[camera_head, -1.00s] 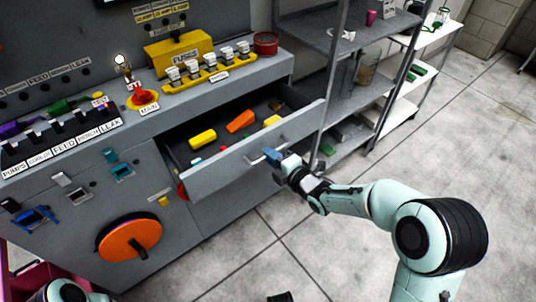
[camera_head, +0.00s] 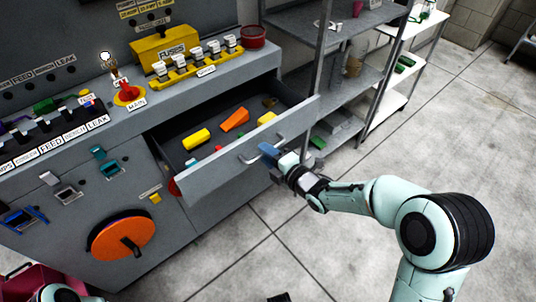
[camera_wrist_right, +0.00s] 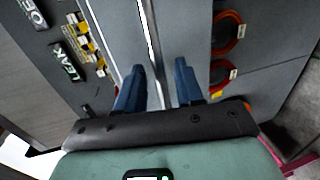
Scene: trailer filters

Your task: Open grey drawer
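The grey drawer (camera_head: 225,172) is pulled out of the grey cabinet, its inside showing. Its bar handle (camera_head: 248,158) is on the front panel. My right gripper (camera_head: 268,151) is at the handle's right end. In the right wrist view, the blue fingers of my right gripper (camera_wrist_right: 160,80) stand apart, with a pale strip running between them. The handle is not clear there, so I cannot tell whether the fingers touch it. Yellow, orange and other coloured pieces lie in the drawer. My left gripper is out of view.
Fuses stand in a yellow rack (camera_head: 198,66) on the cabinet top, beside a red round container (camera_head: 253,37). An orange disc (camera_head: 122,235) is on the cabinet front. A metal shelf (camera_head: 335,92) stands right of the drawer. The floor (camera_head: 345,245) in front is clear.

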